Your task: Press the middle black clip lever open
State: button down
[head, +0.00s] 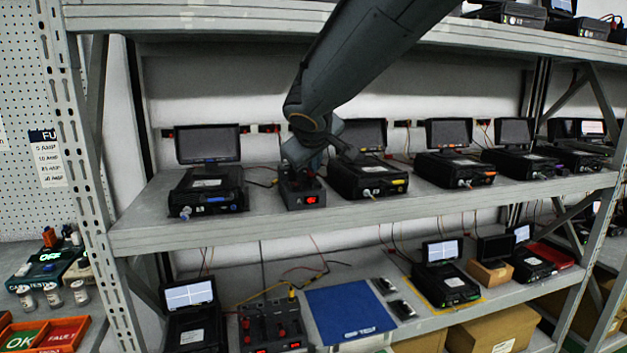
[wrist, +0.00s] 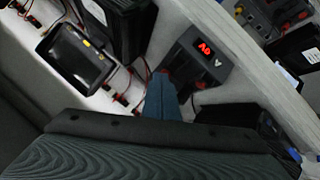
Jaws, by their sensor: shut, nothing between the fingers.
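My gripper (head: 301,160) is over the small dark box with a red display (head: 303,197) on the middle shelf, and it hides most of the box's top. In the wrist view the blue-grey fingers (wrist: 164,80) are together, with nothing seen between them. Their tips are at the edge of the same box (wrist: 204,48), by a small red part; I cannot tell whether they touch it. I cannot make out a middle black clip lever on this box.
A dark device with a screen (head: 206,190) stands left of the box, and another (head: 368,178) stands close on the right. The lower shelf holds a box with red and black parts (head: 272,325) and a blue mat (head: 348,312). Bare shelf (head: 255,222) runs along the front.

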aim_at(315, 183)
jog(key=shift+f, duration=0.1)
dwell(0.3)
jog(key=shift+f+b, duration=0.3)
jog(key=shift+b, duration=0.4)
jog(key=shift+f+b, duration=0.6)
dwell(0.9)
jog(key=shift+r+p, duration=0.55)
jog(key=shift+r, duration=0.4)
jog(key=shift+s+d+r+p, duration=0.1)
jog(key=shift+s+r+p, duration=0.05)
jog(key=shift+r+p, duration=1)
jog(key=shift+s+r+p, duration=0.15)
jog(key=shift+r+p, duration=0.65)
jog(key=shift+r, duration=0.6)
